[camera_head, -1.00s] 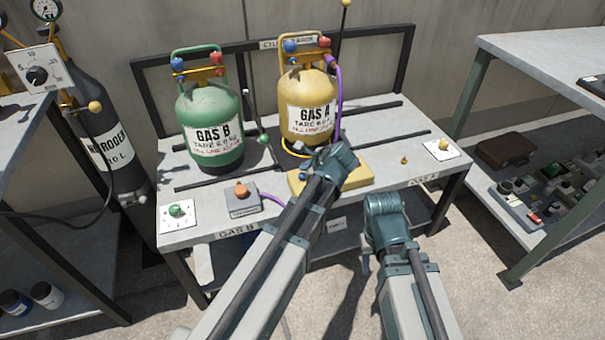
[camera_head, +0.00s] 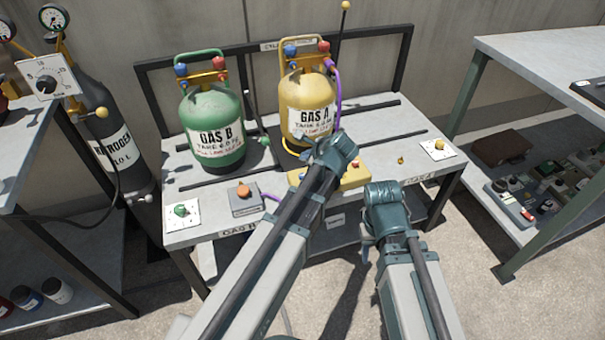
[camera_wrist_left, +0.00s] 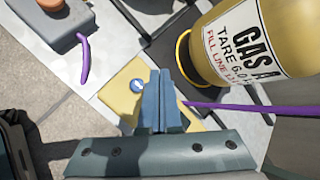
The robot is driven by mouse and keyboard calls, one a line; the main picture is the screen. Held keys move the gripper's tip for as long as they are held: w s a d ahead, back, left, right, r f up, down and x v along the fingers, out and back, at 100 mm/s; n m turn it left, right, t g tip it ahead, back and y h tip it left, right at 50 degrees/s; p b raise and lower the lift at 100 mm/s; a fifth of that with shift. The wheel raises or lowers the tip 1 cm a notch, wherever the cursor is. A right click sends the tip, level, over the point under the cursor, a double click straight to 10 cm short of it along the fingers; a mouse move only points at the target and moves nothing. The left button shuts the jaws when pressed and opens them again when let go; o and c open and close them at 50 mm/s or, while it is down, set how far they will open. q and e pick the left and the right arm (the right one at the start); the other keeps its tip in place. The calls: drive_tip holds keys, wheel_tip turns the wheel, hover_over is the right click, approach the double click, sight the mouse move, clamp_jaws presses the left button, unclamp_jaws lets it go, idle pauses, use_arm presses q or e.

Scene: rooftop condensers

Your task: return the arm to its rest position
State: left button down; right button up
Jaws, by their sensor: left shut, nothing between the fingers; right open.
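My left gripper (camera_head: 334,154) is over the front of the bench, before the yellow GAS A cylinder (camera_head: 305,95). In the left wrist view its two fingers (camera_wrist_left: 158,78) are together with nothing between them, above a yellow box (camera_wrist_left: 122,100) with a blue button. The GAS A cylinder stands to the right there, apart from the fingers. My right gripper (camera_head: 383,200) is lower and to the right, in front of the bench edge; its fingers are mostly hidden by its own wrist.
The bench (camera_head: 405,150) carries the green GAS B cylinder (camera_head: 213,125), a grey box with an orange knob (camera_head: 244,192) and a purple hose (camera_head: 337,85). A black nitrogen cylinder (camera_head: 105,130) stands left. A second bench (camera_head: 540,50) is right. Floor between them is clear.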

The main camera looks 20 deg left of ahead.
idle(0.5)
use_arm(q)
drive_tip(key=s+d+f+n+g+h, duration=0.2)
drive_tip(key=s+d+n, duration=0.25)
drive_tip(key=s, duration=0.35)
drive_tip(key=s+d+f+n+g+h, duration=0.1)
drive_tip(key=s+d+f+n+g, duration=0.15)
drive_tip(key=s+n, duration=0.4)
drive_tip(key=s+d+f+n+g+h, duration=0.25)
drive_tip(key=s+d, duration=0.25)
drive_tip(key=s, duration=0.4)
wheel_tip(320, 180, up, 29)
drive_tip(key=p, duration=2.8)
drive_tip(key=shift+p, duration=0.35)
drive_tip(key=shift+d+r+n, duration=0.1)
drive_tip(key=shift+n, duration=0.15)
